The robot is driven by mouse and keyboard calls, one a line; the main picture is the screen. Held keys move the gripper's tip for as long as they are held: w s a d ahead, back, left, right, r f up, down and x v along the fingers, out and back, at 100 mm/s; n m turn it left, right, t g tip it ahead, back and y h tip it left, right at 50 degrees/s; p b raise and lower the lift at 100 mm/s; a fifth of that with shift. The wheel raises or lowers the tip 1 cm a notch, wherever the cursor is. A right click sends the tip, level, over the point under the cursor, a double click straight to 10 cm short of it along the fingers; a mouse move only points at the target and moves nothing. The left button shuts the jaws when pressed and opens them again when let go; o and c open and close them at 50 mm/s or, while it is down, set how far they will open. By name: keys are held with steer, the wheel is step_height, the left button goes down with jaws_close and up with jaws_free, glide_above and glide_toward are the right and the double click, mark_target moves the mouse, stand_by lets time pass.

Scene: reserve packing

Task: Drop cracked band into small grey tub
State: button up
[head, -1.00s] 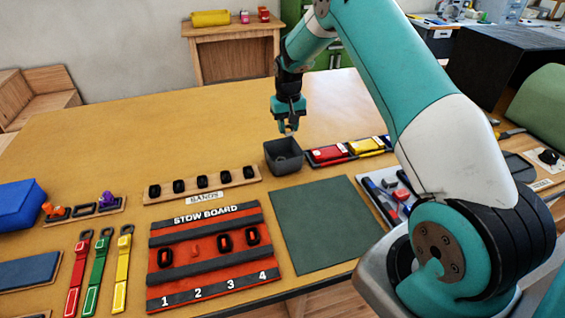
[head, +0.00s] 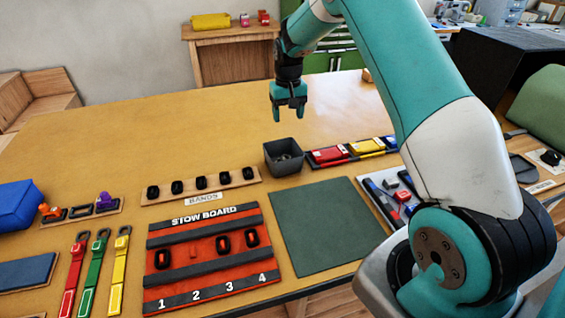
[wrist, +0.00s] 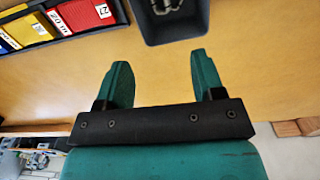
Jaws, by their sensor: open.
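The small grey tub (head: 284,170) stands on the table behind the green mat. It also shows at the top of the wrist view (wrist: 181,35), partly cut off by the frame. A pale, loop-shaped thing (wrist: 166,6), which looks like the cracked band, lies inside the tub; any crack is too small to tell. My gripper (head: 289,115) is above and behind the tub, apart from it. In the wrist view my gripper (wrist: 160,68) is open, with nothing between its fingers.
A tray of red, yellow and blue boxes (head: 328,155) adjoins the tub's right side. A rack of black bands (head: 245,173) lies to its left. The stow board (head: 205,270) and green mat (head: 318,225) lie in front. The table behind and left is clear.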

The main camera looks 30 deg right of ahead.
step_height(320, 180, up, 13)
steer(key=b, duration=0.2)
steer(key=shift+s, duration=0.1)
stand_by(0.4)
